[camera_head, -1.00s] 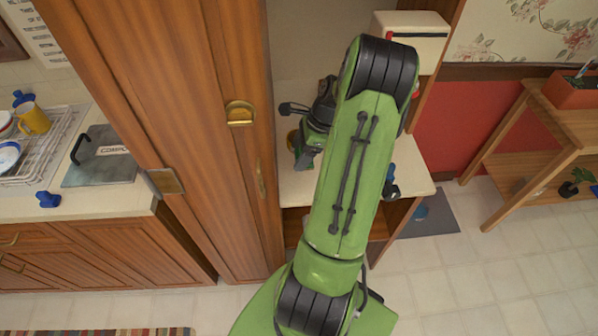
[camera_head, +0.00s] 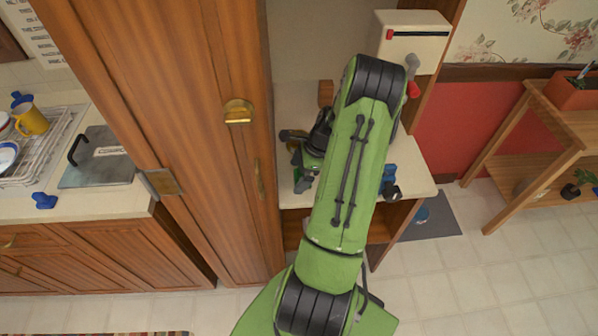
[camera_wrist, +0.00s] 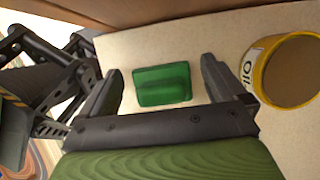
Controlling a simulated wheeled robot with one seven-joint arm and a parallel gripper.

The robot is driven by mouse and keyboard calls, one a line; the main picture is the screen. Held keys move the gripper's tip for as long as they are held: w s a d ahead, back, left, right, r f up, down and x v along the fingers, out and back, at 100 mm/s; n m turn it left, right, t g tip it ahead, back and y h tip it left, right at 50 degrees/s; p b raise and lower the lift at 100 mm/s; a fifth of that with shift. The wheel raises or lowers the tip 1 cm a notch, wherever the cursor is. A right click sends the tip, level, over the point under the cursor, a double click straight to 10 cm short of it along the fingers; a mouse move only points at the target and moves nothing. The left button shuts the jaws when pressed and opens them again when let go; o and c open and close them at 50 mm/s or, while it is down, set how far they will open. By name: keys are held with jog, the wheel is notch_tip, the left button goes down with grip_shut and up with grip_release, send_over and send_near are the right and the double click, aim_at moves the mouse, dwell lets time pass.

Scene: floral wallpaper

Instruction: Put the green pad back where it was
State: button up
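The green pad (camera_wrist: 163,88), a flat block with a raised ridge, lies on a pale countertop in the wrist view. My gripper (camera_wrist: 162,66) is open, with one dark finger to the left of the pad and one to the right. Clear gaps show between the fingers and the pad; I cannot tell how high the fingertips are above the counter. The pad cannot be made out in the head view, where my arm and wrist cover much of the counter.
A yellow tin with a white label (camera_wrist: 252,78) stands close to the right finger. A tall wooden cabinet (camera_head: 170,110) borders the counter (camera_head: 418,172) on the left. A white box (camera_head: 412,22) is at the back right. A wooden shelf (camera_head: 565,120) stands farther right.

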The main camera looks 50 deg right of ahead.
jog(key=p+v, duration=0.2)
jog(key=v, duration=1)
jog(key=shift+s, duration=0.1)
